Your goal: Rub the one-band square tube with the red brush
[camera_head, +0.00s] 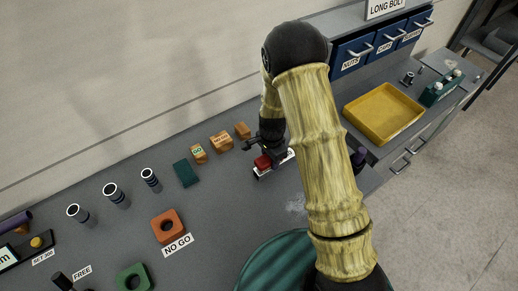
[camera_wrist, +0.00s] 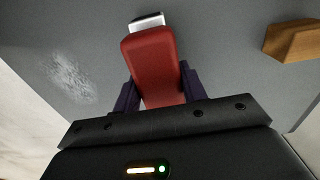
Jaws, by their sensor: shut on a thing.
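My gripper (camera_head: 266,154) is shut on the red brush (camera_head: 263,162), low over the grey bench near its middle. In the wrist view the red brush (camera_wrist: 153,62) sits between the two dark purple fingers, with a pale piece at its far end. Three dark upright tubes with white rims stand to the left, apart from the brush: a left tube (camera_head: 79,215), a middle tube (camera_head: 116,197) and a right tube (camera_head: 150,181). Their shape and band counts are too small to tell.
Wooden blocks (camera_head: 221,140) and a dark green block (camera_head: 186,173) lie between tubes and brush. An orange nut-like block (camera_head: 167,227) is in front, by a NO GO label. A yellow tray (camera_head: 384,113) and blue drawers (camera_head: 353,55) are right. A pale smudge (camera_wrist: 72,78) marks the bench.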

